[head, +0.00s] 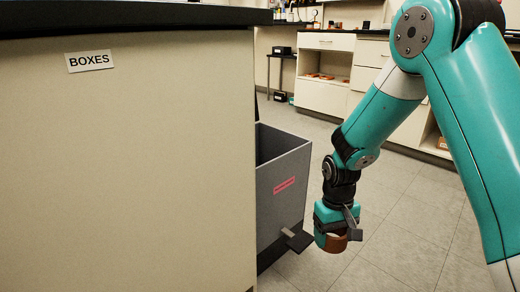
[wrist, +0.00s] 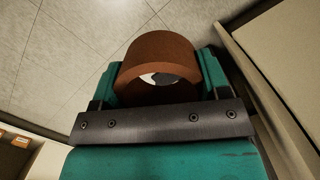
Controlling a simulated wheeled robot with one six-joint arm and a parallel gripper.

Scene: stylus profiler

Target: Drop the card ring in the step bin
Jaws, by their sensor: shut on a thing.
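The card ring is a brown ring (wrist: 158,50), held between the two teal fingers of my gripper (wrist: 158,78) in the wrist view. In the head view the ring (head: 332,243) shows at the lower end of my gripper (head: 336,232), which points down over the floor. The step bin (head: 282,190) is a grey box with a pink label and a dark pedal (head: 298,240) at its front foot. Its top looks open, and its left part is hidden behind the cabinet. My gripper is right of the bin, near the pedal and below the bin's rim.
A beige cabinet (head: 130,170) labelled BOXES, with a dark top, fills the left of the head view. Free tiled floor (head: 400,220) lies to the right. Drawer units (head: 325,70) and a small side table (head: 283,57) stand at the back.

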